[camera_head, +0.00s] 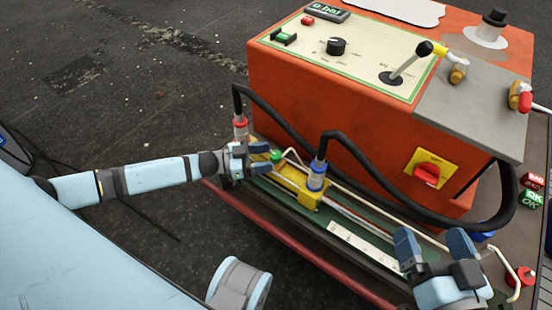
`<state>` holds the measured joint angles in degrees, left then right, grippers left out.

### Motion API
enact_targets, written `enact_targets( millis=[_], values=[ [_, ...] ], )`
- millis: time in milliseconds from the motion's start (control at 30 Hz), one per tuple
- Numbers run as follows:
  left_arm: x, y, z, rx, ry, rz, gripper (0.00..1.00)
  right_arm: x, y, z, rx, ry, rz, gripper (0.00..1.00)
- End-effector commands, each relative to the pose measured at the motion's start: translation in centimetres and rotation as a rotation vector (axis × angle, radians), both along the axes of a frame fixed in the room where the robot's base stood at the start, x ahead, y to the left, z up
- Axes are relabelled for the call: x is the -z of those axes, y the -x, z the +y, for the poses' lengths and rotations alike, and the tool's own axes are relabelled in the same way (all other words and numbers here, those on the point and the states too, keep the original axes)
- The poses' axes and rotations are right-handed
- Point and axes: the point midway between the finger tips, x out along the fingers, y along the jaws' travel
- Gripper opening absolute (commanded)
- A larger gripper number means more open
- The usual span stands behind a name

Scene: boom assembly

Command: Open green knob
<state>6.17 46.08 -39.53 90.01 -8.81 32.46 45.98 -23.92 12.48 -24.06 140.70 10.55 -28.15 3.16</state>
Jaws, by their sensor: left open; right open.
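The green knob (275,157) sits on top of the yellow block (300,188) at the left front of the orange machine. My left gripper (262,159) is open, with its blue fingers pointing right at the green knob. The knob's left side is close to the fingertips; I cannot tell whether they touch it. My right gripper (434,246) is open and empty at the lower right, its fingers pointing up, over the front ledge and away from the knob.
The orange machine (310,100) fills the right. A blue-ringed connector (316,177) stands just right of the knob and a red-ringed one (240,128) behind it. Black hoses (350,150) arch over the ledge. A red rail (290,240) runs along the front. Open ground lies left.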

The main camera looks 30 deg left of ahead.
Motion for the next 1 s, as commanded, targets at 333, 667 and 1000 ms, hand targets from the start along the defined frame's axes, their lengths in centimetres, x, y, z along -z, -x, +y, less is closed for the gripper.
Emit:
enact_targets(
  millis=[333,667,1000],
  values=[
    [0.0,-2.1,-2.7,0.000,-0.001,-0.001,0.60,1.5,0.0,0.1,-0.017,0.025,0.035,0.96],
    [0.0,-2.1,-2.8,-0.001,0.000,0.000,0.47,1.4,0.0,0.1,-0.017,0.026,0.036,0.96],
    [-0.1,-2.1,-2.8,-0.007,0.001,0.001,0.12,1.2,0.0,0.0,-0.015,0.026,0.034,0.96]
  ],
)
